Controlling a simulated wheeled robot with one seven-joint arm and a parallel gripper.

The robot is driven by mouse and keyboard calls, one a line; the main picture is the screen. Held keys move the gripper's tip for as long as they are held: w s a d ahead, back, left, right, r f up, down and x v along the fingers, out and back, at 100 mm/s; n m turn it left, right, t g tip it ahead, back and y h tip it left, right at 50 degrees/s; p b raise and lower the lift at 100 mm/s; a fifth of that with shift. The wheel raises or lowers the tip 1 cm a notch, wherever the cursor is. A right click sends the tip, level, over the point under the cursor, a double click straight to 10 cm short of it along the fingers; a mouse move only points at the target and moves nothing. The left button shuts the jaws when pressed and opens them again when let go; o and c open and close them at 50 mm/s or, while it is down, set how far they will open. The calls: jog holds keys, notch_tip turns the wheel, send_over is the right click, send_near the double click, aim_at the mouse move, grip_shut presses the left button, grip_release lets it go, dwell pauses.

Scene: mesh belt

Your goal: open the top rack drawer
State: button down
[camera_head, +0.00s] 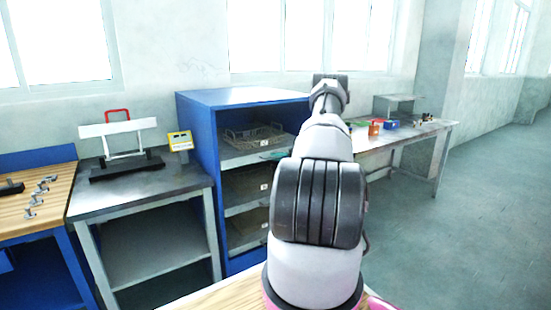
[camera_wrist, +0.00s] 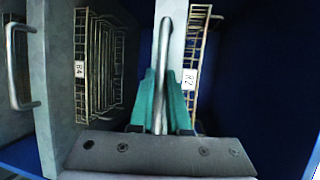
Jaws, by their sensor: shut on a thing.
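The rack is a blue cabinet (camera_head: 197,150) with grey drawers stacked in it. The top drawer (camera_head: 240,160) carries a wire basket (camera_head: 252,138). In the wrist view, a metal bar handle (camera_wrist: 167,50) stands on a pale grey drawer front (camera_wrist: 178,45), beside a basket labelled R2 (camera_wrist: 201,40). My gripper's teal fingers (camera_wrist: 160,105) are shut on this handle, one on each side. In the head view my gripper (camera_head: 275,156) shows only as a bit of teal by the top drawer; my arm hides the rest. How far the drawer is out, I cannot tell.
Another grey front with a bar handle (camera_wrist: 22,65) and a second wire basket (camera_wrist: 100,65) are left in the wrist view. A grey bench (camera_head: 140,190) with a white stand is left of the rack. A table (camera_head: 410,134) with small bins is at right.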

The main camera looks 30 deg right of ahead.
jog(key=s, duration=2.8)
jog(key=shift+s, duration=0.1)
jog(key=c, duration=0.9)
grip_release()
jog(key=v, duration=1)
jog(key=shift+s+d+r, duration=0.1)
jog(key=shift+s+d, duration=0.1)
jog(key=shift+s, duration=0.15)
